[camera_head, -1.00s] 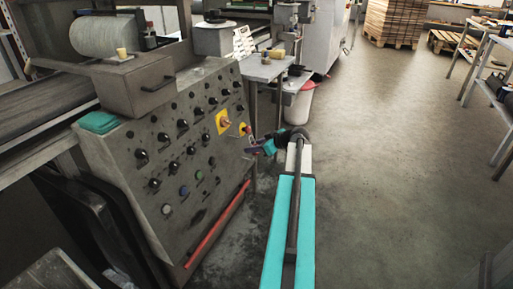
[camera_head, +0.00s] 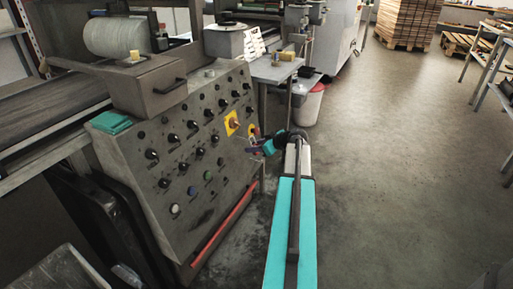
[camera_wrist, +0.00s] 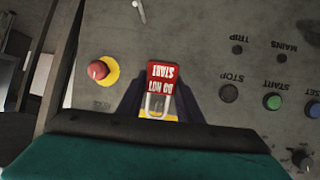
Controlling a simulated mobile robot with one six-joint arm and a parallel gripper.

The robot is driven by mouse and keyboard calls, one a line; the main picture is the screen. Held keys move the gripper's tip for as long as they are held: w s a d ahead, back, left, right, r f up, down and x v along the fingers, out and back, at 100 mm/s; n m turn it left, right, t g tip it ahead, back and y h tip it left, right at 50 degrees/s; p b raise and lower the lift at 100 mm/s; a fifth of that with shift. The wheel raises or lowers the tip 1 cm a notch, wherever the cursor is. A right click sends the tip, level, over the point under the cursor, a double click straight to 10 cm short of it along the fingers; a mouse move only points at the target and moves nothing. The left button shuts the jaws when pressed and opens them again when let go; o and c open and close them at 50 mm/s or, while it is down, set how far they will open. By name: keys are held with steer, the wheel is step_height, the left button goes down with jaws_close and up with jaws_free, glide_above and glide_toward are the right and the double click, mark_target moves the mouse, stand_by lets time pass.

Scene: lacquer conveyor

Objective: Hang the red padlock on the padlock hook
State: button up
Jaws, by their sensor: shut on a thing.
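The red padlock (camera_wrist: 163,72) has white "DO NOT START" lettering, upside down in the wrist view, and a pale metal shackle on its lower side there. My gripper (camera_wrist: 160,104) is shut on it, with dark blue fingers at either side. In the head view my gripper (camera_head: 256,146) is by the right edge of the grey control panel (camera_head: 165,140); the padlock is too small there to make out well. A small pale hook-like piece (camera_wrist: 139,9) shows at the top of the wrist view; I cannot tell whether it is the padlock hook.
A red button on a yellow ring (camera_wrist: 103,70) is on the panel, left of the padlock in the wrist view. Green and blue buttons and black knobs are on the right.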

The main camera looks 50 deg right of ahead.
steer(key=shift+w+a+f+b, duration=0.15)
steer(key=shift+w+f, duration=0.05)
steer(key=shift+w, duration=0.45)
steer(key=shift+w+a+f+b, duration=0.2)
steer(key=shift+w+f, duration=0.05)
steer(key=shift+w, duration=0.4)
steer(key=shift+w+a+f+b, duration=0.15)
steer(key=shift+w+f, duration=0.05)
steer(key=shift+w, duration=0.45)
steer(key=o, duration=1.3)
steer(key=shift+c, duration=0.2)
steer(key=shift+s, duration=0.1)
steer(key=p+v, duration=0.1)
steer(key=v, duration=1.2)
steer(key=shift+s+r+p, duration=0.2)
steer(key=shift+p, duration=0.15)
